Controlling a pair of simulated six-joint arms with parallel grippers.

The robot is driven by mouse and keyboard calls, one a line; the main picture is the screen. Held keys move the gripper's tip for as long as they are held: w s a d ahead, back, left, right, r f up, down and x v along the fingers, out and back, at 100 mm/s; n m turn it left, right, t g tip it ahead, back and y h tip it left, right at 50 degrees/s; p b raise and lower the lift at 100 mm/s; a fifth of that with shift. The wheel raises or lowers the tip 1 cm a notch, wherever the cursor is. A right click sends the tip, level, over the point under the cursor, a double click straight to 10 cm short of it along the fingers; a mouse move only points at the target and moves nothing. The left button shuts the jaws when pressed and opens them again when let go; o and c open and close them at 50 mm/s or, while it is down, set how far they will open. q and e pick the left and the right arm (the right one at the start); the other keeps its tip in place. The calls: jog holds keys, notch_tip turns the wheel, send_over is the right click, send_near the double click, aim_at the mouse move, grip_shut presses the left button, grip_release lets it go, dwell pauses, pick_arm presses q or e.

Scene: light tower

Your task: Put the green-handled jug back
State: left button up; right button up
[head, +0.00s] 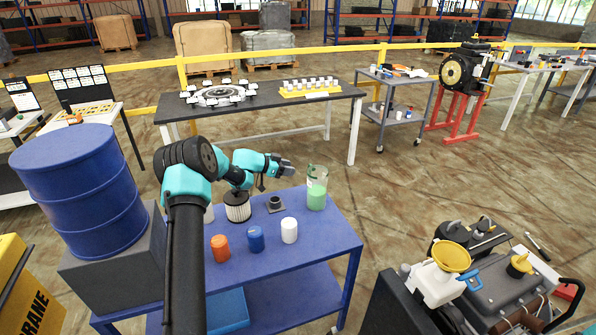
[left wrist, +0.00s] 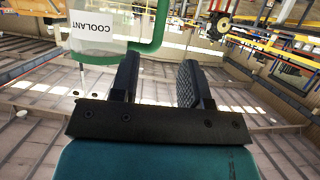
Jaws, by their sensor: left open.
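The jug (head: 317,188) is clear, with green liquid inside, and stands upright near the far right corner of the blue cart (head: 319,239). In the left wrist view the jug (left wrist: 103,40) appears upside down with a COOLANT label, and its green handle (left wrist: 157,28) shows just beyond the fingertips. My left gripper (head: 286,168) is just left of the jug's upper part, at about its height. In the left wrist view my left gripper (left wrist: 160,66) has its fingers apart with nothing between them. My right gripper is not seen.
An orange container (head: 220,248), a blue one (head: 256,239), a white one (head: 289,230), a filter (head: 237,207) and a dark part (head: 275,204) stand on the cart. A blue drum (head: 85,190) is at left, an engine with a yellow funnel (head: 452,257) at lower right.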

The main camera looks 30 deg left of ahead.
pick_arm(q)
jog(key=shift+v, duration=0.85)
